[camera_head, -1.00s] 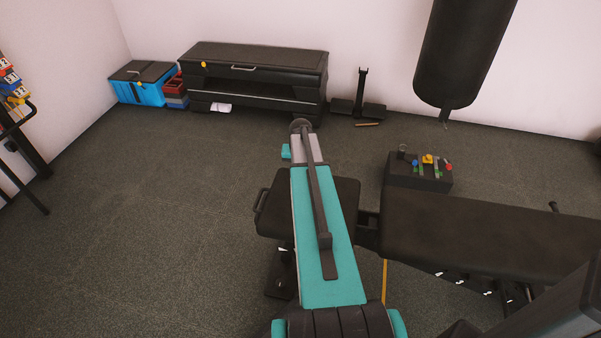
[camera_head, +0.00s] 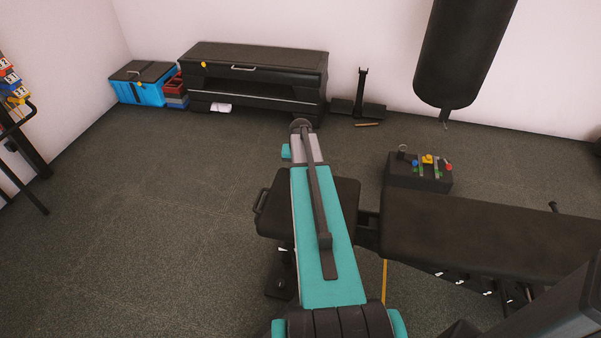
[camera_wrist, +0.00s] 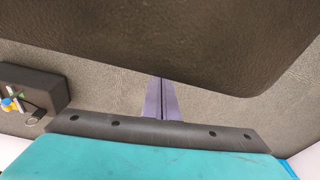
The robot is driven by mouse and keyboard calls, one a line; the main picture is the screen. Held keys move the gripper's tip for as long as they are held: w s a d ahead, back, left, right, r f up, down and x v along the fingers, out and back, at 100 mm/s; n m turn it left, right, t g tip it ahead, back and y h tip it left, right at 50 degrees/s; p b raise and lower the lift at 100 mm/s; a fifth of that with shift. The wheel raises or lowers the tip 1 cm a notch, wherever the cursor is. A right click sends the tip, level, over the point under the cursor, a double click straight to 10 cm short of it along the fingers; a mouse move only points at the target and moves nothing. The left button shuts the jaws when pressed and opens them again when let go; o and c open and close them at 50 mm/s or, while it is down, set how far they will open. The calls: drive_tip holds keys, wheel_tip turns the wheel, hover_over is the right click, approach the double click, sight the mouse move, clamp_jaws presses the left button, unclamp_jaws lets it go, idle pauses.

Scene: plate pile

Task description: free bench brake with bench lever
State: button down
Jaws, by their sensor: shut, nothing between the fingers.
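The black padded bench has a long pad (camera_head: 470,232) on the right and a shorter seat pad (camera_head: 346,195) partly behind my arm. A dark pad (camera_wrist: 190,35) fills the top of the wrist view. A dark box (camera_head: 420,178) on the floor behind the bench carries small blue, yellow and red levers and a ring. It also shows at the left of the wrist view (camera_wrist: 40,82). I cannot tell which part is the bench brake or the bench lever. My gripper (camera_wrist: 160,82) is shut and empty, its narrow fingers pointing toward the pad edge.
A black storage bench (camera_head: 255,62) and a blue bin (camera_head: 140,88) stand along the back wall. A punching bag (camera_head: 463,50) hangs at the right. A rack (camera_head: 22,150) stands at the far left. The left floor is open.

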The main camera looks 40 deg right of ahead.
drive_tip(key=shift+r+p, duration=0.6)
drive_tip(key=shift+r, duration=0.2)
drive_tip(key=shift+w+d, duration=0.1)
drive_tip(key=w+d+f, duration=0.2)
drive_tip(key=w+d, duration=0.1)
wheel_tip(320, 180, up, 10)
drive_tip(key=p, duration=0.3)
drive_tip(key=shift+s+d+r, duration=0.15)
drive_tip(key=shift+s+d, duration=0.15)
drive_tip(key=shift+s, duration=0.05)
idle(0.5)
